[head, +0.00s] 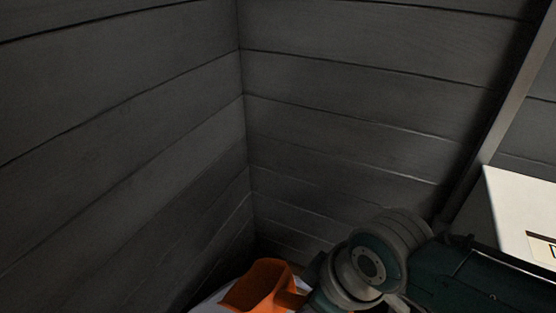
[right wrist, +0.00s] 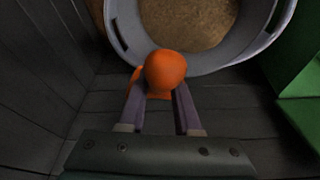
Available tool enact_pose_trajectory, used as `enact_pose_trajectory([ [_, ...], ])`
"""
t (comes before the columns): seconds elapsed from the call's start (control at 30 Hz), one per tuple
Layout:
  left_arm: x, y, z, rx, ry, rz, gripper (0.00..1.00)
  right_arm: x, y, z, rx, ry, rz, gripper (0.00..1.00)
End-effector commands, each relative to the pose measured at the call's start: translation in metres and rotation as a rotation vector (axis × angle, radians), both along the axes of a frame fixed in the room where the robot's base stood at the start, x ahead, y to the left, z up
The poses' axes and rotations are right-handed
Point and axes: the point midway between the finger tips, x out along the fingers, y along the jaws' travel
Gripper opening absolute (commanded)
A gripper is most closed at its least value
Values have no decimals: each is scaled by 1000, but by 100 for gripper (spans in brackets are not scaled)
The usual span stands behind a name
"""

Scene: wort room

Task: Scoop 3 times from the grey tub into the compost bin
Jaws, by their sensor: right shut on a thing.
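An orange scoop (head: 262,286) shows at the bottom of the head view, with its hollow side visible. In the right wrist view the rounded orange end of the scoop (right wrist: 165,72) sits between the fingers of my right gripper (right wrist: 157,100), which is shut on it. The grey tub (right wrist: 118,40), with brown grainy stuff inside, lies just beyond the scoop. Part of a pale rim, probably the tub's (head: 208,303), shows beside the scoop in the head view. I cannot identify the compost bin for certain. My left gripper is out of view.
Dark plank walls (head: 150,130) meet in a corner behind the tub. A green object (right wrist: 300,100) stands at the right of the wrist view, close to the tub. A white panel with a label (head: 520,215) is at the right of the head view.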

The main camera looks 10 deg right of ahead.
Motion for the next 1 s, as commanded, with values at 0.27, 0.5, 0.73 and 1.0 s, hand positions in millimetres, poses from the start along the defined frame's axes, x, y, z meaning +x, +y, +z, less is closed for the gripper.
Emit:
enact_pose_trajectory([
  [0.27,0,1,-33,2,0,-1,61,-73,6,-94,-2,9,159,0],
  [0.5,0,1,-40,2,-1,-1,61,-100,8,-119,-5,4,223,0],
  [0.73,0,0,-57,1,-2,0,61,-100,9,-136,-13,9,227,0],
  [1.0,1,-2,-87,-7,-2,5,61,-97,14,-166,-27,21,226,0],
])
